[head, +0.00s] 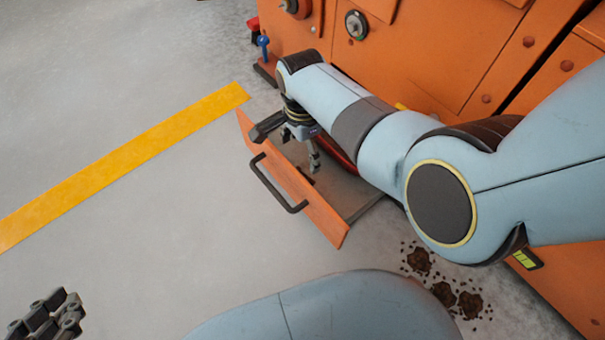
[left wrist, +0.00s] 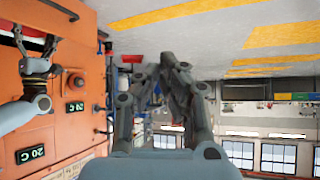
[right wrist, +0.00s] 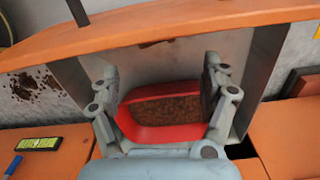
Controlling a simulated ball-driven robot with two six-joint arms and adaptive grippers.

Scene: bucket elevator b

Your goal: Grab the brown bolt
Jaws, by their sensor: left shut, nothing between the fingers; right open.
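A small brown piece (right wrist: 155,43), possibly the brown bolt, lies by the inner side of the drawer front in the right wrist view. It is mostly cut off by the panel, so I cannot tell its shape. My right gripper (head: 290,143) is open above the open drawer. Its fingers (right wrist: 160,72) appear either side of a red container (right wrist: 180,90) with brown grains, apparently below them and not gripped. My left gripper (head: 45,316) is shut and empty, away from the drawer at the lower left; its closed fingers fill the middle of the left wrist view (left wrist: 165,70).
The drawer's orange front (head: 325,222) has a black handle (head: 278,187). Orange machinery (head: 440,50) stands behind it. Brown dirt piles (head: 443,292) lie on the floor right of the drawer. Grey floor with a yellow stripe (head: 125,165) is clear on the left.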

